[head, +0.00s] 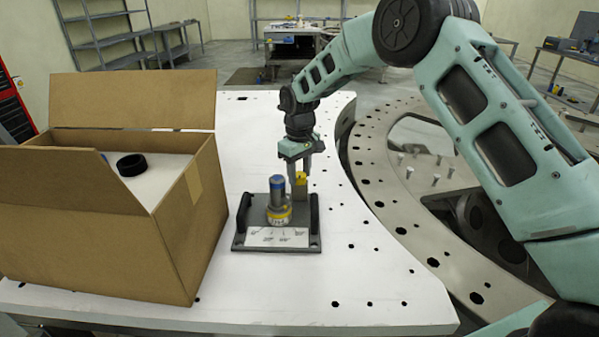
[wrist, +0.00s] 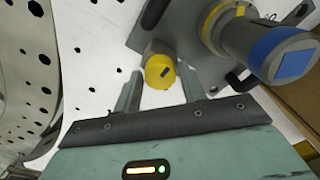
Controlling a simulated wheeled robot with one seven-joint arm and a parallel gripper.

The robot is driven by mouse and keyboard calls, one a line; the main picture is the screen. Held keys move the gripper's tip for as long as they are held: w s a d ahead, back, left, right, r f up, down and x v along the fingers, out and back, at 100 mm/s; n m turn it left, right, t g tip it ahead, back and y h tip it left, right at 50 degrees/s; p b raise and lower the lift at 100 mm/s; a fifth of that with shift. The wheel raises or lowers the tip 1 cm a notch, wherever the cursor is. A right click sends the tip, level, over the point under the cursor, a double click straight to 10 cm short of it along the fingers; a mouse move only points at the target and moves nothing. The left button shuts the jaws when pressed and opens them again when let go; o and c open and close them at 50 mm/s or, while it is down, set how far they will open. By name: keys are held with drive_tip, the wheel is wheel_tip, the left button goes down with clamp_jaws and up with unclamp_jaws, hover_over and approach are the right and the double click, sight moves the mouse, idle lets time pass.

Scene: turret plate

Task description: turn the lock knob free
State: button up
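The lock knob, a yellow cap with a dark mark on its face, shows in the wrist view (wrist: 160,71) and in the head view (head: 301,179). It stands on a dark grey fixture plate (head: 313,242), beside an upright grey cylinder with a blue top (head: 277,182) and a yellow ring at its foot. My gripper (head: 300,171) points down over the knob. In the wrist view the gripper (wrist: 160,80) has its fingers apart, one on each side of the knob, with a small gap visible at each side. The knob's underside is hidden.
The fixture has dark side handles and a white label (head: 275,237). It sits on a white table plate (head: 380,290) with holes. An open cardboard box (head: 180,235) stands close at left. A grey ring plate (head: 385,190) with holes curves at right. The table is clear in front of the fixture.

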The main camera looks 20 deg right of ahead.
sight(299, 175)
drive_tip(key=shift+o, duration=0.9)
wheel_tip(299, 175, up, 18)
drive_tip(key=b, duration=0.3)
drive_tip(key=shift+f, duration=0.25)
